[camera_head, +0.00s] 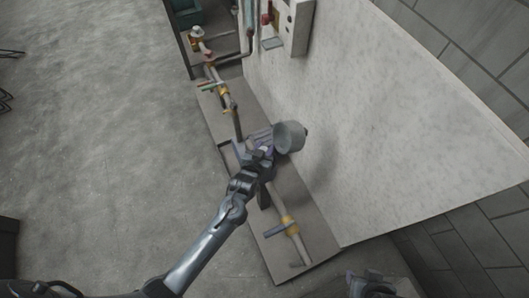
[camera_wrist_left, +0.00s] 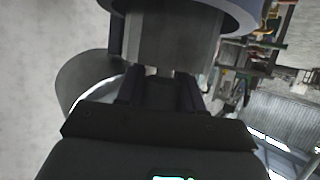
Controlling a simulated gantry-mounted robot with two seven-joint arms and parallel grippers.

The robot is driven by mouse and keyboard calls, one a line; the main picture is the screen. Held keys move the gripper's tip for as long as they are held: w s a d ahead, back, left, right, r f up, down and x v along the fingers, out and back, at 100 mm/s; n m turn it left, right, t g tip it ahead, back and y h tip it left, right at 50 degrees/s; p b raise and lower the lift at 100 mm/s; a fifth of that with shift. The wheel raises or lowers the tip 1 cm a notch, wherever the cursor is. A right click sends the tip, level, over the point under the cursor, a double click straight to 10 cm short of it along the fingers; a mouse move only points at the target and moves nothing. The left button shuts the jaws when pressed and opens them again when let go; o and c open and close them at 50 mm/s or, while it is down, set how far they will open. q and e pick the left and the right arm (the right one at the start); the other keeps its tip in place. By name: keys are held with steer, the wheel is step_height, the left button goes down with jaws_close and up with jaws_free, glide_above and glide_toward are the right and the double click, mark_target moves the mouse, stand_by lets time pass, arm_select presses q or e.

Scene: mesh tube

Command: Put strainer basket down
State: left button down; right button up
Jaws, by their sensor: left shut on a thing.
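The strainer basket (camera_head: 289,137) looks like a grey, round cup. In the head view it is at the end of my left gripper (camera_head: 268,152), above the board and close to the pale wall panel. My left gripper is shut on the basket. In the left wrist view, a grey cylindrical part (camera_wrist_left: 165,42) is just beyond the fingers (camera_wrist_left: 160,92). The exact grip contact is dark and partly hidden. The fingers of my right gripper do not show.
A long grey board (camera_head: 307,224) carries pipework along the panel (camera_head: 400,130). Open concrete floor (camera_head: 110,130) spreads to the left.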

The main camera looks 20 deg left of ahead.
arm_select(q)
steer(key=shift+f, duration=1.35)
steer(key=shift+f+b, duration=0.15)
steer(key=shift+b, duration=0.15)
steer(key=c, duration=0.7)
jaws_free()
steer(key=shift+s+r, duration=0.2)
steer(key=shift+r, duration=0.05)
steer(key=s+a+r+g+p, duration=0.1)
steer(key=s+r+g, duration=0.2)
steer(key=s, duration=0.6)
steer(key=s+a+r+m+g+p, duration=0.1)
steer(key=s+a+r+g, duration=0.1)
steer(key=s, duration=0.8)
steer(key=s+a+r+m+g, duration=0.1)
steer(key=s+r+g, duration=0.4)
steer(key=s, duration=0.5)
steer(key=shift+a+r+h+p, duration=0.15)
steer(key=shift+a+h+p, duration=0.2)
steer(key=shift+a, duration=0.2)
steer(key=shift+r, duration=0.1)
